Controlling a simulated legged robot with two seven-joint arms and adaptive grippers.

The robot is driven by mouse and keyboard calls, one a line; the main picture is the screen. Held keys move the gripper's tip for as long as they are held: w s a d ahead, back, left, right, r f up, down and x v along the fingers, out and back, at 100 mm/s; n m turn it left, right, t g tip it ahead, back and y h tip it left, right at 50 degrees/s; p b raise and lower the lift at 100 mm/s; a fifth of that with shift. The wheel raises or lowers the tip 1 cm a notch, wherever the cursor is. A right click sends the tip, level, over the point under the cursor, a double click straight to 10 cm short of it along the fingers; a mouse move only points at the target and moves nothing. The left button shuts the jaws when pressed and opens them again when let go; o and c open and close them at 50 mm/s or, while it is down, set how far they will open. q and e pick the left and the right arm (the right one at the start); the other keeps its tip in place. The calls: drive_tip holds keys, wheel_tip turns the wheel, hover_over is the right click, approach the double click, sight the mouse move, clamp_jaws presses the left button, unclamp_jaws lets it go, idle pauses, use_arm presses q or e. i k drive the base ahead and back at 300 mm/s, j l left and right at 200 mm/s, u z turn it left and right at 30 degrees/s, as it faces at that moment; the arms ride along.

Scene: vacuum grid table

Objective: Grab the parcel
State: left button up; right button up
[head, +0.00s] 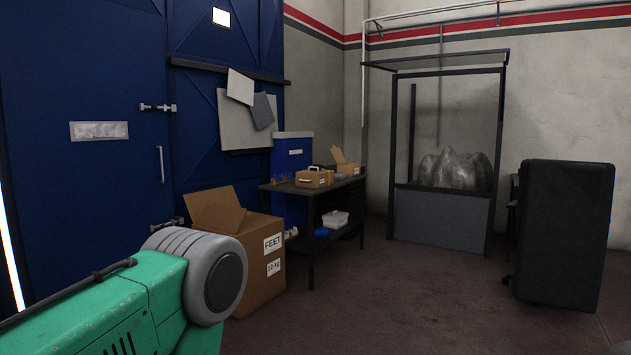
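No gripper of mine is in view. Several brown cardboard boxes show in the head view, and I cannot tell which one is the parcel. A small closed box (314,180) with a pale handle-like strip on top sits on the dark table (312,208). A small box with raised flaps (348,170) is behind it to the right, at the table's far end. A large open carton (256,288) labelled "FEET" and "10 kg" stands on the floor left of the table, partly hidden by a green housing.
The green housing (125,310) with a grey ribbed round part fills the lower left. A blue container (293,158) stands behind the table, beside blue doors (90,190). A dark upright case (563,235) stands right. The floor (400,300) between is clear.

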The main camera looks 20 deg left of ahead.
sight(316, 177)
drive_tip(key=i+j+u, duration=0.25)
drive_tip(key=i, duration=0.8)
drive_tip(key=i+u, duration=0.25)
drive_tip(key=i, duration=3.05)
drive_tip(key=j, duration=0.1)
